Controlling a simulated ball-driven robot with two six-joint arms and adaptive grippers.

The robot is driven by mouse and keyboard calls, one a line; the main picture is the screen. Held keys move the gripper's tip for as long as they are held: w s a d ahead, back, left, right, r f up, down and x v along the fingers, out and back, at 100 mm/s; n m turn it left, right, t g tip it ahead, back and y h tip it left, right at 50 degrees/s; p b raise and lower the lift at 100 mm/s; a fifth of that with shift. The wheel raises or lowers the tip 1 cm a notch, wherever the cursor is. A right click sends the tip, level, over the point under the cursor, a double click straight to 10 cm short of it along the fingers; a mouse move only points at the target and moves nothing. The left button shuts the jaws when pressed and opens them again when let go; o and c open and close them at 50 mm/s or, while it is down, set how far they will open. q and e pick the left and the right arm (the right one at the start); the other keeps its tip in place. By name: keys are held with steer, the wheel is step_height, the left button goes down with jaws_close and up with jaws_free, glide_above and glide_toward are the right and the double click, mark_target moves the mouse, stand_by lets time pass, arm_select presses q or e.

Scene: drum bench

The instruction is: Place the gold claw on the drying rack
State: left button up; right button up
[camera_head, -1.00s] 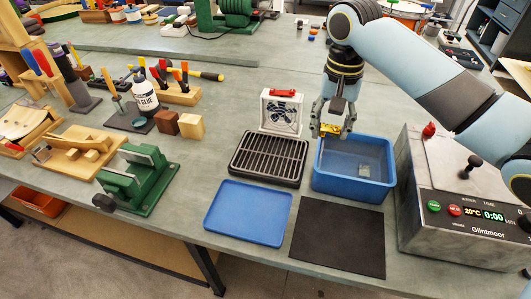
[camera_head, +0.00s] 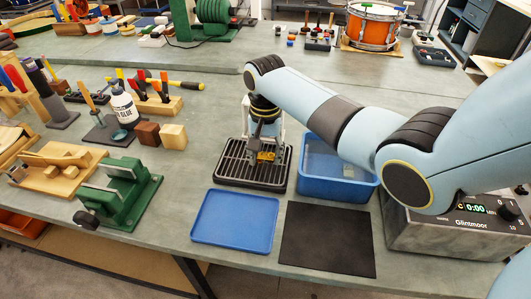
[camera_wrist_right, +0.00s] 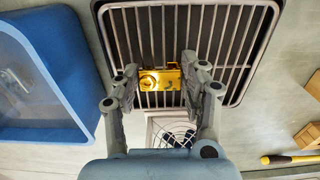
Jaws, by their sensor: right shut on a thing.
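The gold claw (camera_head: 266,156) is a small shiny gold piece. My right gripper (camera_head: 264,148) is shut on it and holds it over the dark drying rack (camera_head: 231,166). In the right wrist view the claw (camera_wrist_right: 160,78) sits between the fingertips of the right gripper (camera_wrist_right: 160,73), with the slats of the rack (camera_wrist_right: 236,50) behind it. I cannot tell whether the claw touches the slats. The rack shows nothing else on it. My left gripper is in neither view.
A blue tub (camera_head: 308,185) stands right of the rack, with a small pale item inside. A white-framed fan (camera_wrist_right: 172,130) stands behind the rack, mostly hidden by my arm in the head view. A blue tray (camera_head: 235,220) and black mat (camera_head: 328,240) lie in front.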

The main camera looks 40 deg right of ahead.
mark_target(265, 157)
steer(key=o, duration=1.1)
step_height(265, 157, up, 12)
stand_by(0.5)
